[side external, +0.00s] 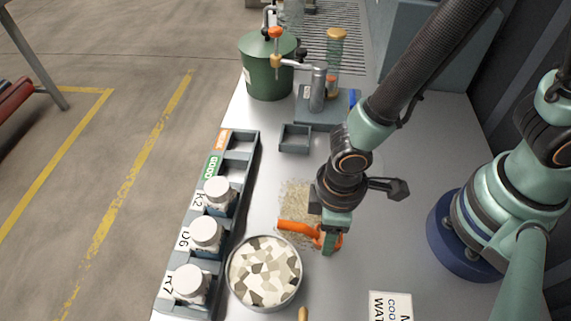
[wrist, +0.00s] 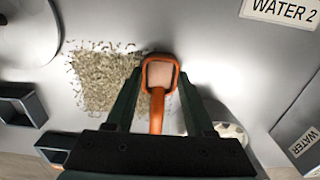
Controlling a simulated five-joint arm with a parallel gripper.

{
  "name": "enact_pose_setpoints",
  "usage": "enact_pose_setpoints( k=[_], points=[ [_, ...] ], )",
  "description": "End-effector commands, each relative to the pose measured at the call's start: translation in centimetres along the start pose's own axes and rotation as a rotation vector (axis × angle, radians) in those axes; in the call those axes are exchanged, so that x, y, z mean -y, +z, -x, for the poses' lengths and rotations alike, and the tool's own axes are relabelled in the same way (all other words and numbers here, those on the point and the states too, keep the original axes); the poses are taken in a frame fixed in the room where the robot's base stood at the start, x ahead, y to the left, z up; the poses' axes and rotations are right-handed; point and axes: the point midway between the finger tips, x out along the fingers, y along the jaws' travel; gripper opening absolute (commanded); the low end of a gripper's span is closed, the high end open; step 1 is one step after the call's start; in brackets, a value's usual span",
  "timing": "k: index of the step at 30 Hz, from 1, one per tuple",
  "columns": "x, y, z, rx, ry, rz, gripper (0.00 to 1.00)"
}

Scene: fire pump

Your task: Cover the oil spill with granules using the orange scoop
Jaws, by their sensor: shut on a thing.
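My gripper (side external: 331,238) is shut on the orange scoop (side external: 297,228), low over the table. In the wrist view the scoop (wrist: 157,118) sits between my two fingers (wrist: 160,85), its head showing a pale pinkish inside; I cannot tell whether it holds granules. A roughly square patch of tan granules (side external: 294,194) lies on the grey table behind the scoop. It also shows left of the scoop in the wrist view (wrist: 100,78). No bare dark oil shows; part of the patch is behind my gripper. A round bowl (side external: 233,290) with a beige and grey patchwork surface stands in front-left of the scoop.
A grey rack (side external: 254,150) with white-lidded jars (side external: 206,233) runs along the left edge. A small grey tray (side external: 295,138), a green drum (side external: 267,70) and a pump stand (side external: 317,95) are behind. A "WATER 2" label (wrist: 283,10) lies on the table.

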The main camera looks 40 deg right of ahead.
Motion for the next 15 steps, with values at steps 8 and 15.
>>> enact_pose_setpoints(
  k=[8,15],
  points=[
    [1.1,-0.1,2.3,-0.007,-0.001,-0.001,0.02],
    [1.1,-0.1,4.3,-0.004,-0.001,-0.001,0.02]
  ],
)
